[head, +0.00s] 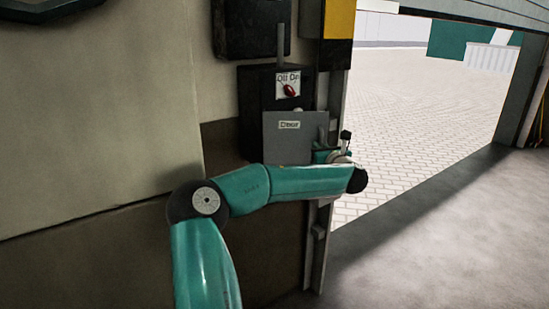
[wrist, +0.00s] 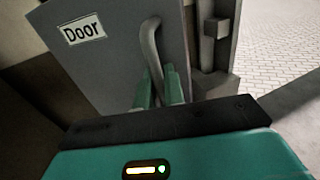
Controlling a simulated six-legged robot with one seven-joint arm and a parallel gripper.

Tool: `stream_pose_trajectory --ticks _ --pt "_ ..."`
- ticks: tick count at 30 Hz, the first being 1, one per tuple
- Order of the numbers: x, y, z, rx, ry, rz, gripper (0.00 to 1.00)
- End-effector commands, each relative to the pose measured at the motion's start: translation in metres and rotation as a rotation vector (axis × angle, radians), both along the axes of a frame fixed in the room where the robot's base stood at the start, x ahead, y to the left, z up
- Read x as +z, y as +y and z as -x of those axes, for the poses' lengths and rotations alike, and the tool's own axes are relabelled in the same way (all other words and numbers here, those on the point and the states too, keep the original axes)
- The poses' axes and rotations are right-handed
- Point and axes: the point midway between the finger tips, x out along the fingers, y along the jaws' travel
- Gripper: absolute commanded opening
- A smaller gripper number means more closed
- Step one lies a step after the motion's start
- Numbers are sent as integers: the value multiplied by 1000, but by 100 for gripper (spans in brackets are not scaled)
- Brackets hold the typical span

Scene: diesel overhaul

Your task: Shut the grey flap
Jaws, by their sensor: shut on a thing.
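The grey flap (head: 283,138) carries a "Door" label and covers the lower front of a dark wall box (head: 256,88). The red switch (head: 289,90) marked Off/On shows uncovered above it. In the wrist view the flap (wrist: 115,62) fills the upper left, with a curved grey handle (wrist: 149,40) on its right side. My gripper (wrist: 159,88) is shut on this handle, one green finger on each side. In the head view my gripper (head: 326,152) is at the flap's right edge, partly hidden by my arm.
A black box (head: 250,28) is mounted on the wall above. A yellow and black post (head: 338,35) and a metal door frame (head: 320,245) stand close on the right. Beyond is a wide doorway onto bright paving (head: 420,90). The grey floor (head: 440,235) at the right is clear.

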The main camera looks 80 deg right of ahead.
Motion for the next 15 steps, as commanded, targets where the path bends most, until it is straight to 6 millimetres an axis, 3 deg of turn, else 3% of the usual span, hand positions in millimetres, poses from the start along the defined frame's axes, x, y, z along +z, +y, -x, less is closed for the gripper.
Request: stream_pose_trajectory --ticks 15 --pt "-1 -70 -12 214 4 1 5"
